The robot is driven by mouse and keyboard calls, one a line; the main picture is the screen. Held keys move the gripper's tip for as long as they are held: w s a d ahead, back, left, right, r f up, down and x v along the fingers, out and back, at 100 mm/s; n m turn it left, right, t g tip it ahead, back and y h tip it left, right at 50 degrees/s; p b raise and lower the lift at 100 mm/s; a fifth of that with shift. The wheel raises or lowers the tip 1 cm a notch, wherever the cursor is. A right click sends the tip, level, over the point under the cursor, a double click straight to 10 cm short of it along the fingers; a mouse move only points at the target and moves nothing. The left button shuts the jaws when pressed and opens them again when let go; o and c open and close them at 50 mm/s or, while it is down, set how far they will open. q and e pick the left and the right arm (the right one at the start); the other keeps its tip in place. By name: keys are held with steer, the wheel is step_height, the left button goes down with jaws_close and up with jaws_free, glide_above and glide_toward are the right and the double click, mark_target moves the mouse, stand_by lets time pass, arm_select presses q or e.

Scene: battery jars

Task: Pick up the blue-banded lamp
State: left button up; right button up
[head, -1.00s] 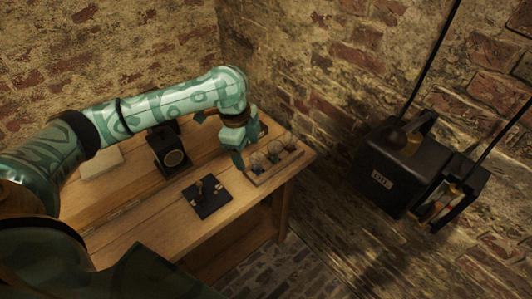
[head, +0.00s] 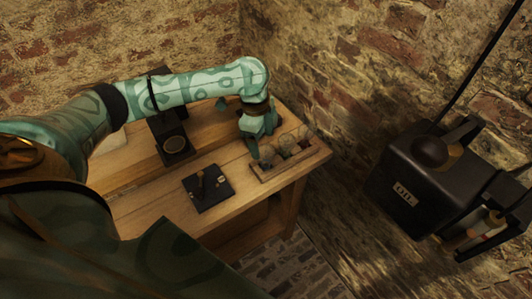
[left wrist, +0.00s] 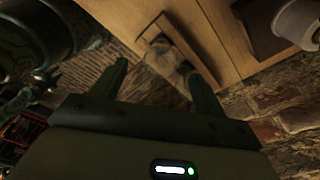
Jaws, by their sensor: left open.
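A wooden rack (head: 292,168) holds several clear glass lamps at the right end of the bench. My left gripper (head: 262,148) points down at the rack's left end, with its jaws open. In the head view its fingers cover the left-end lamp, and I cannot make out a blue band. One glass lamp (head: 305,136) shows farther right in the rack. In the left wrist view, a glass lamp (left wrist: 160,50) shows beyond and between the open fingertips (left wrist: 155,66), near the rack (left wrist: 199,58). Its band colour is not clear, and I see no grip on it. My right gripper is out of view.
A black plate with a lever (head: 208,188) lies on the bench, left of the rack. A black box with a round face (head: 175,145) stands behind it. A black oil box (head: 410,180) is off the bench at right. The brick wall is close behind.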

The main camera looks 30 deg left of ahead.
mark_target(265, 145)
arm_select(q)
steer(key=f, duration=0.1)
steer(key=f+b, duration=0.1)
steer(key=f, duration=0.1)
steer(key=d+f+b, duration=0.1)
steer(key=f, duration=0.1)
steer(key=shift+w+f, duration=0.1)
steer(key=shift+w, duration=0.15)
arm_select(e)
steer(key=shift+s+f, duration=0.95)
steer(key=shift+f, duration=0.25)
arm_select(q)
steer(key=c, duration=1.2)
steer(key=shift+o, duration=0.2)
steer(key=shift+r, duration=0.2)
